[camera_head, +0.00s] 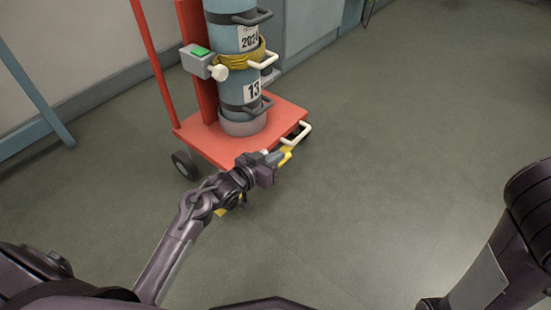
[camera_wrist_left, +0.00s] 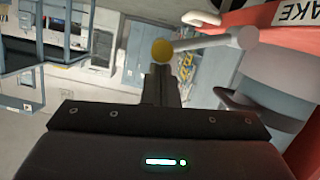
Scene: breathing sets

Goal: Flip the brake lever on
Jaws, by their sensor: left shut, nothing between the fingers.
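The brake lever shows in the left wrist view as a pale grey rod (camera_wrist_left: 205,43) with a round yellow knob (camera_wrist_left: 162,50). Its other end meets a grey pivot at the right, below a white label ending in "AKE" (camera_wrist_left: 295,12). My left gripper (camera_wrist_left: 160,72) is shut and empty, its fingertips just below the knob in that picture. I cannot tell whether they touch it. In the head view my left gripper (camera_head: 277,157) is at the front right corner of the red cart (camera_head: 205,146), close to yellow and white parts. My right gripper is out of the picture.
The cart carries a blue-grey gas cylinder (camera_head: 228,86) with black bands and a yellow coil (camera_head: 240,57). A grey box with a green top (camera_head: 196,63) is on its left side. A black wheel (camera_head: 185,165) stands at the left. The floor (camera_head: 400,130) to the right is clear.

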